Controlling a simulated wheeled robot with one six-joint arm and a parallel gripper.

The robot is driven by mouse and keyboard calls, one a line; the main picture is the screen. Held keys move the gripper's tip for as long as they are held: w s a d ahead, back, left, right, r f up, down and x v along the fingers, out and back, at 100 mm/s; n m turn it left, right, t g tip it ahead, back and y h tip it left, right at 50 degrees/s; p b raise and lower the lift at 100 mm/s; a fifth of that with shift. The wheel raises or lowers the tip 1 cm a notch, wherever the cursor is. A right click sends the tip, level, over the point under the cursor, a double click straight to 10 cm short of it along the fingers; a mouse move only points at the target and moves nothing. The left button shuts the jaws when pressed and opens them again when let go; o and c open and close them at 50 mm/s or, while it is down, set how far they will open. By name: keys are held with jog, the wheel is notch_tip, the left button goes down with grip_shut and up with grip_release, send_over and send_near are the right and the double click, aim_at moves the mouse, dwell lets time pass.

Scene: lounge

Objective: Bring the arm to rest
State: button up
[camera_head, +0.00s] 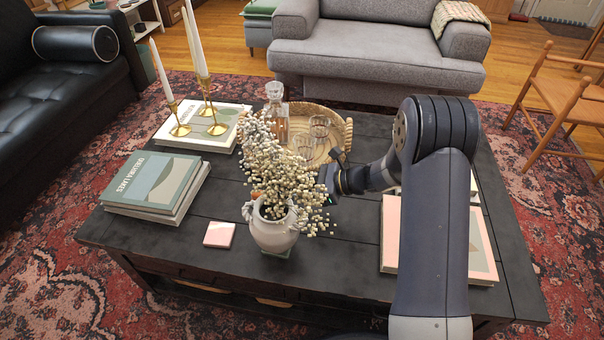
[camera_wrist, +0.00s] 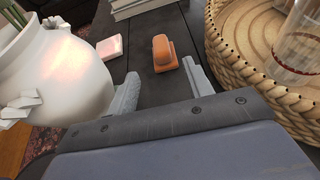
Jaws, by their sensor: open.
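My arm reaches over the dark wooden coffee table (camera_head: 330,262) from the right side of the head view. My gripper (camera_head: 331,184) is beside the dried flowers of the white vase, partly hidden by its own wrist. In the wrist view my gripper (camera_wrist: 162,86) is open, with nothing between its fingers. A small orange object (camera_wrist: 165,52) lies on the table just beyond the fingertips. In the head view it is mostly hidden behind the vase and flowers.
The white vase (camera_head: 273,232) stands close left of my gripper. A woven tray (camera_head: 346,135) with glasses and a decanter (camera_head: 275,112) is behind. Books (camera_head: 155,185) lie left, a pink-covered book (camera_head: 390,235) right, and a small pink square (camera_head: 219,234) near the vase. Candlesticks (camera_head: 180,122) stand back left.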

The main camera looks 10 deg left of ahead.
aim_at(262, 193)
jog(key=b+x, duration=0.1)
jog(key=x, duration=0.3)
jog(key=b+x, duration=0.1)
jog(key=x, duration=0.3)
jog(key=b+x, duration=0.1)
jog(key=x, duration=0.3)
jog(key=shift+a+f+b, duration=0.15)
jog(key=shift+f+b, duration=0.15)
jog(key=shift+f, duration=0.1)
notch_tip(262, 193, up, 3)
jog(key=shift+r+p, duration=0.1)
jog(key=shift+p, duration=0.7)
jog(key=shift+r, duration=0.6)
